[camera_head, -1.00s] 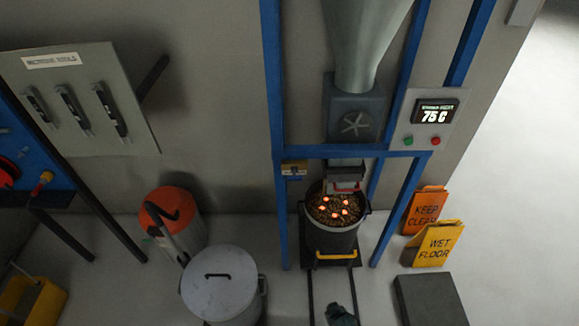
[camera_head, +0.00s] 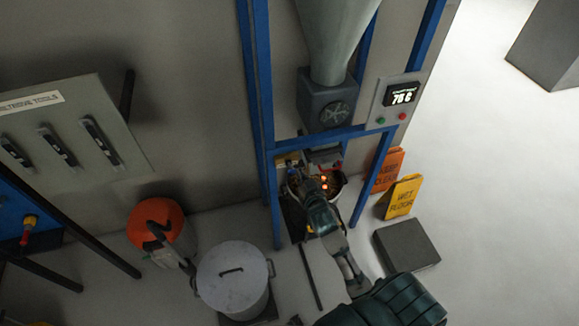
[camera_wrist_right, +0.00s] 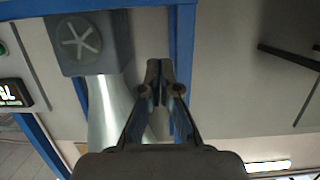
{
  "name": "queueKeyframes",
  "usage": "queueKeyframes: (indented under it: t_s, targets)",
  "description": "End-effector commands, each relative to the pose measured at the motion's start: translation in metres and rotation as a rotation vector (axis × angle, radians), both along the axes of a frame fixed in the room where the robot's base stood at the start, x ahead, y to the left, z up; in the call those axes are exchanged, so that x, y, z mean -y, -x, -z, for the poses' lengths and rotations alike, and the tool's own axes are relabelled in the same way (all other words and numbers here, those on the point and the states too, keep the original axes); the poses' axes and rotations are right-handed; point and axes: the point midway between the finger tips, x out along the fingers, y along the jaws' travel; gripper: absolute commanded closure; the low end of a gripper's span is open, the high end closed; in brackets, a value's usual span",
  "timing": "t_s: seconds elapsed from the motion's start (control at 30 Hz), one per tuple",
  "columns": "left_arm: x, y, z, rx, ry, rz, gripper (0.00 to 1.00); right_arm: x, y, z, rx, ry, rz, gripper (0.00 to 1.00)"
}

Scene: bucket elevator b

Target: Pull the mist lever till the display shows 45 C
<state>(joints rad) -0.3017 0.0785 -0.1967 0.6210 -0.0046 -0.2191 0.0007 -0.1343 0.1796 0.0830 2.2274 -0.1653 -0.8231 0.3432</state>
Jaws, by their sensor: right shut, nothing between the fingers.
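The display (camera_head: 404,94) on the grey panel reads about 75 C in blurred white digits; part of it shows in the wrist view (camera_wrist_right: 10,94). A small yellow fitting (camera_head: 287,160) sits on the left blue post by the crossbar; I cannot tell if it is the mist lever. My right gripper (camera_head: 296,181) is just below it, in front of the bucket; contact cannot be made out. In the wrist view the fingers (camera_wrist_right: 159,70) are together and empty. The bucket (camera_head: 337,182) with glowing orange embers is largely hidden by my right arm. My left gripper does not show.
Blue posts (camera_head: 258,130) and a crossbar frame the bucket beneath a metal hopper (camera_head: 335,35). A lidded grey pot (camera_head: 232,285) and an orange-topped drum (camera_head: 160,222) stand left. Floor signs (camera_head: 402,197) and a dark block (camera_head: 406,245) stand right.

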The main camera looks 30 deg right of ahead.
Motion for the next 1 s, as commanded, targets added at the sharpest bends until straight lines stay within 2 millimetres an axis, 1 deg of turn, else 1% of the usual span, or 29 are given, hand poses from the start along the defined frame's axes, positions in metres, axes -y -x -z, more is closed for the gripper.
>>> queueKeyframes:
  t_s: [0.23, 0.37, 0.47, 0.7, 0.8, 0.83, 0.9, 1.0]
  targets:
    - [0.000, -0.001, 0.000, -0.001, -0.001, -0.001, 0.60, 0.002, -0.003, 0.002, -0.002, 0.000, 0.000, 1.00]
    - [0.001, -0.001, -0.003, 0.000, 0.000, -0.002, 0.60, 0.004, -0.015, 0.004, -0.001, 0.001, 0.000, 1.00]
    - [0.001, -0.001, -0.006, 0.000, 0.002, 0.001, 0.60, 0.006, -0.031, 0.007, -0.003, 0.002, -0.001, 1.00]
    - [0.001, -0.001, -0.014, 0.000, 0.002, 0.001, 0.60, 0.018, -0.080, 0.020, -0.004, 0.002, 0.000, 1.00]
    - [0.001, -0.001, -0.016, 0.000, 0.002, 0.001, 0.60, 0.022, -0.099, 0.025, -0.003, 0.004, 0.000, 1.00]
    - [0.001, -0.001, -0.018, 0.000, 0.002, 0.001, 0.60, 0.020, -0.092, 0.033, -0.008, 0.002, -0.001, 1.00]
    - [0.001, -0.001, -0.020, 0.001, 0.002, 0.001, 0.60, 0.019, -0.084, 0.042, -0.007, 0.000, -0.001, 1.00]
    - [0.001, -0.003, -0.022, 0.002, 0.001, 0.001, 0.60, 0.018, -0.078, 0.051, -0.003, 0.001, 0.000, 1.00]
